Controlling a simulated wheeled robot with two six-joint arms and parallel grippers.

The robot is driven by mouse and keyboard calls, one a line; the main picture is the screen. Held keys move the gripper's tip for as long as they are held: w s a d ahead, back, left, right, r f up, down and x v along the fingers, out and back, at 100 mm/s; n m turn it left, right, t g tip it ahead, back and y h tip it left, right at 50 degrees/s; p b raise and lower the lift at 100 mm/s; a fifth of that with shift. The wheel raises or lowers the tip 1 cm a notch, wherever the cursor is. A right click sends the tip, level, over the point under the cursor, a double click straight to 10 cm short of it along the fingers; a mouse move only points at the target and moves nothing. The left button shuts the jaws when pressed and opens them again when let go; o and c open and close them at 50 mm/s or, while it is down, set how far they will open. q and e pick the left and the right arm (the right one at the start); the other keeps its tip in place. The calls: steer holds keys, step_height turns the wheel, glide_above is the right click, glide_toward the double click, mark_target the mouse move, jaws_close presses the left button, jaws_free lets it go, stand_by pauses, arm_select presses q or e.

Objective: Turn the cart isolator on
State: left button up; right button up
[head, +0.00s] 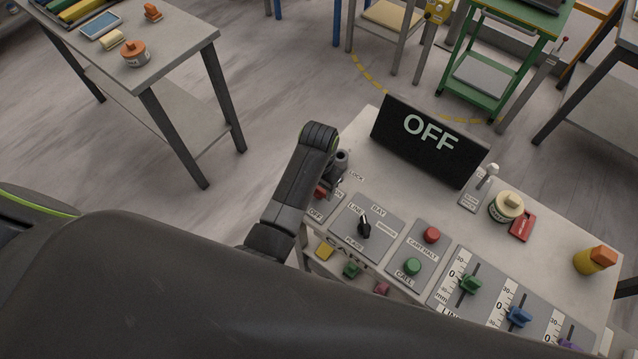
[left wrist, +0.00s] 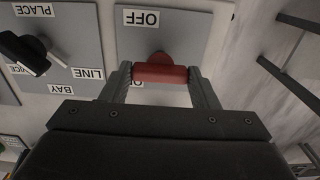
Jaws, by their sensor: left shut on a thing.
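The cart isolator has a red handle (left wrist: 160,74) on a grey plate (left wrist: 190,30) with an OFF label; another label near the fingers is partly covered. In the head view the red handle (head: 320,192) shows only in part beside my left gripper (head: 328,184), at the near left edge of the panel. My left gripper (left wrist: 162,76) is shut on the red handle, one finger at each end. A black sign (head: 430,140) behind the panel reads OFF in white letters. My right gripper is not in view.
A black selector knob (head: 364,226) sits just right of the isolator, with red (head: 432,235) and green (head: 413,266) buttons beyond it. Sliders line the right side. A table (head: 190,38) stands at the upper left, with open floor between.

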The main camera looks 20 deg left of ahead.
arm_select(q)
steer(key=shift+m, duration=0.4)
steer(key=shift+c, duration=0.2)
steer(key=m, duration=1.3)
steer(key=shift+m, duration=2)
steer(key=o, duration=1)
